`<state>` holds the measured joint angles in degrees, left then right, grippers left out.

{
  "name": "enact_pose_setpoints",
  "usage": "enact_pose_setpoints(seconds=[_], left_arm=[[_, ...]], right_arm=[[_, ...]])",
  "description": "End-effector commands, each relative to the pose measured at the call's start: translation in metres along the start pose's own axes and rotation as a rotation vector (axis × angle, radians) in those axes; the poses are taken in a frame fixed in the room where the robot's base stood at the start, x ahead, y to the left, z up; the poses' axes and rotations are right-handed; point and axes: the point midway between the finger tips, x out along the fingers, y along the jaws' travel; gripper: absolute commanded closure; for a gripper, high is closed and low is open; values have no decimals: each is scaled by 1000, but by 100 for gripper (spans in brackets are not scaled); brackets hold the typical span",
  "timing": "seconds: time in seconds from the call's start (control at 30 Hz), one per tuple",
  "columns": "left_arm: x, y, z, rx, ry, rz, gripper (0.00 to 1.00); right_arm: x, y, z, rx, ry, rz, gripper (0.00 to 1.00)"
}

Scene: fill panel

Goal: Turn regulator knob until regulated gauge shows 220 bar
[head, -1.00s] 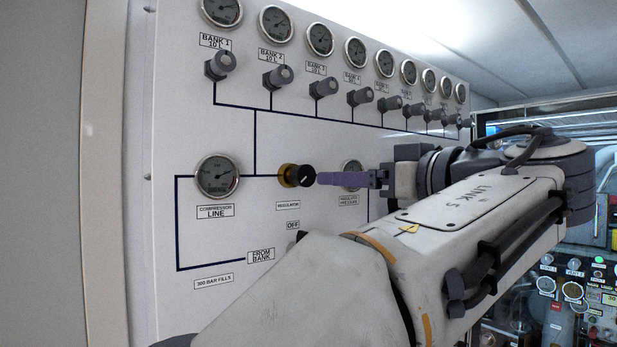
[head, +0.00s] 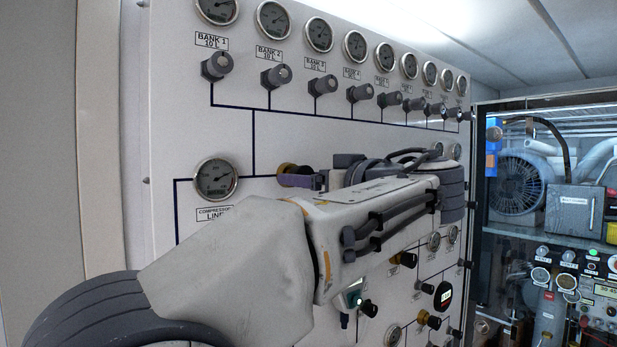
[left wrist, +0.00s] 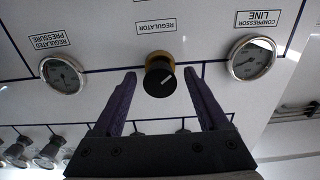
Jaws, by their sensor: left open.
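The regulator knob (left wrist: 159,80) is black with a white pointer line and a brass base. In the left wrist view it sits between the two purple fingers of my left gripper (left wrist: 160,90), which are open, with a gap on each side. The regulated pressure gauge (left wrist: 63,75) is left of the knob there; its reading is too small to tell. My right gripper is not in view.
The compressor line gauge (head: 216,179) is left of the knob in the head view. A row of bank valves (head: 217,66) and gauges runs above my arm. More knobs and gauges (head: 433,242) are on the lower right panel.

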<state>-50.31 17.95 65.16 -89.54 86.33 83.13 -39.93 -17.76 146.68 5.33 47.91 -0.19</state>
Motion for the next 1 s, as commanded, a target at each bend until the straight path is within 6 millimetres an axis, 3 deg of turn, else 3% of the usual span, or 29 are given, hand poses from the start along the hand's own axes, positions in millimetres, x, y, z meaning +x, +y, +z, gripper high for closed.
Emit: enact_pose_setpoints(seconds=[0.03, 0.2, 0.6, 0.97, 1.0], left_arm=[[0, 0, 0, 0, 0, 0, 35], [0, 0, 0, 0, 0, 0, 100], [-1, 0, 1, 165, 0, 0, 100], [-1, 0, 0, 197, 1, 0, 100], [-1, 0, 0, 196, 1, 1, 36]], right_arm=[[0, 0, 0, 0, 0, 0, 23], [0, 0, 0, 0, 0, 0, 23], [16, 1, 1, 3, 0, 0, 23], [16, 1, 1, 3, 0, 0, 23], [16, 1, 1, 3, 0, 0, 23]])
